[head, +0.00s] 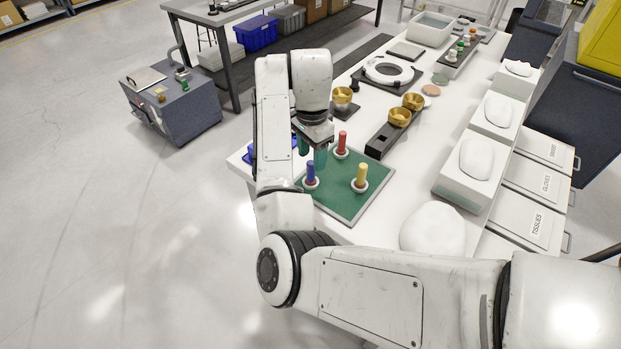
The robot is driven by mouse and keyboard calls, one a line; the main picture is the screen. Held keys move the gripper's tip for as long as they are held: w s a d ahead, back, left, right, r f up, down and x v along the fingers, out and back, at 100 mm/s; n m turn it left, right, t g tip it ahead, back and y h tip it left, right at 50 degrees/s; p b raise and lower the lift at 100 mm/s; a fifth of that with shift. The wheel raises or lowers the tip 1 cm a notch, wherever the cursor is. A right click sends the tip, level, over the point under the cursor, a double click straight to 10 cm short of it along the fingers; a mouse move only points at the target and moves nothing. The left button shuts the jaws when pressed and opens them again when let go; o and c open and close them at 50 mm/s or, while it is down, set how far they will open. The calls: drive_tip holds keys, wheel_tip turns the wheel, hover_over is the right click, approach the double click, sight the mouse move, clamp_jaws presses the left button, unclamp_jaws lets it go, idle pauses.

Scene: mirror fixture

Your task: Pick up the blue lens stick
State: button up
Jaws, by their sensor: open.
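The blue lens stick (310,173) stands upright with a pale round base on the green mat (338,200), near the mat's left corner. My gripper (312,156) points down above the mat, just above and behind the blue stick in the head view. Its jaws are open, and nothing shows between them. I cannot tell the exact gap between the fingers and the stick. A red stick (342,143) stands right of my gripper, and a yellow stick (361,174) stands right of the blue one. Each has a pale round base.
A blue tray (284,154) lies left of the mat, partly hidden by my arm. A black rail with brass cups (398,117) and a white ring (388,71) stand farther back. White tissue boxes (466,186) line the right side. The bench's front-left edge is close.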

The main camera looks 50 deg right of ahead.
sight(311, 163)
drive_tip(key=shift+w+f, duration=0.1)
drive_tip(key=shift+f, duration=2.45)
clamp_jaws()
